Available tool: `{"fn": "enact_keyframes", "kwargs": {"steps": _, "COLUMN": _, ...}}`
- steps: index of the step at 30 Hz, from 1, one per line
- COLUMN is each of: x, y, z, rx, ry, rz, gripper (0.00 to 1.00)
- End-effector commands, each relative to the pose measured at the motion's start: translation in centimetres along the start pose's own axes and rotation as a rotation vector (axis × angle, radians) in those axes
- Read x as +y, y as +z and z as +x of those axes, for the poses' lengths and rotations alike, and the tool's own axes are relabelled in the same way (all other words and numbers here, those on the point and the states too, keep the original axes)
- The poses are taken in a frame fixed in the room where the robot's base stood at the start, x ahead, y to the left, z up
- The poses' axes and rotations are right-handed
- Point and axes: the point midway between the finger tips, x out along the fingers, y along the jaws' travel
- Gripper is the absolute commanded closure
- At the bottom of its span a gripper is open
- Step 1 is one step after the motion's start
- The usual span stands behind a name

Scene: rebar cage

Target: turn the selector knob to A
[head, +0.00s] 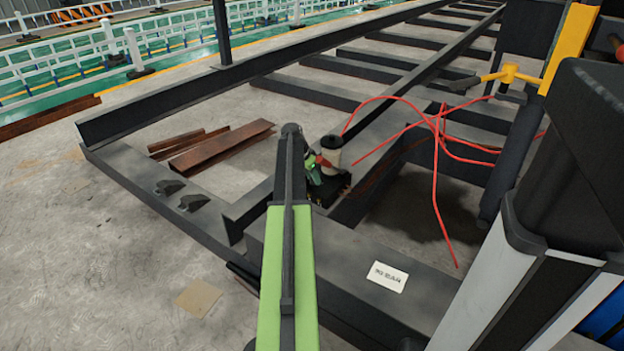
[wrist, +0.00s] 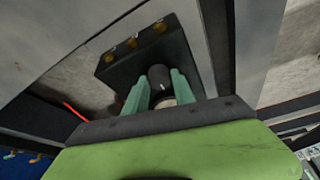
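The selector knob (wrist: 160,79) is a dark round knob with a small white mark on its face. In the wrist view it stands on a black box (wrist: 118,72). My gripper (wrist: 160,84) has its two green fingers on either side of the knob, one left and one right. Whether they press on it or leave a gap I cannot tell. No letters are readable around the knob. In the head view my gripper (head: 314,172) is small, over dark hardware on the frame, and the knob cannot be made out.
Several brass-coloured fittings (wrist: 133,42) line the black box's far edge. Dark steel beams (head: 180,95) surround the spot. Red cables (head: 437,150) loop to the right. A white label plate (head: 387,277) lies on the near beam. Rusty steel pieces (head: 220,148) lie on the floor.

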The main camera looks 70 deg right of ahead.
Motion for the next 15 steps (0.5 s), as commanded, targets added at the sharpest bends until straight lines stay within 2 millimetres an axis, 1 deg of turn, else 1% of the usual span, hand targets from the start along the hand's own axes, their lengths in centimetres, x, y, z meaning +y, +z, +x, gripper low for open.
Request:
{"fn": "enact_keyframes", "kwargs": {"steps": 1, "x": -0.07, "y": 0.0, "z": 0.0, "rx": 0.001, "ry": -0.002, "rz": 0.0, "gripper": 0.79}}
{"fn": "enact_keyframes", "kwargs": {"steps": 6, "x": -0.12, "y": -0.01, "z": 0.0, "rx": 0.001, "ry": -0.003, "rz": 0.0, "gripper": 1.0}}
{"fn": "enact_keyframes", "kwargs": {"steps": 11, "x": -0.08, "y": 0.02, "z": 0.0, "rx": 0.001, "ry": -0.011, "rz": -0.015, "gripper": 1.0}}
{"fn": "enact_keyframes", "kwargs": {"steps": 15, "x": 0.11, "y": 0.07, "z": -0.02, "rx": 0.001, "ry": -0.06, "rz": -0.132, "gripper": 1.0}}
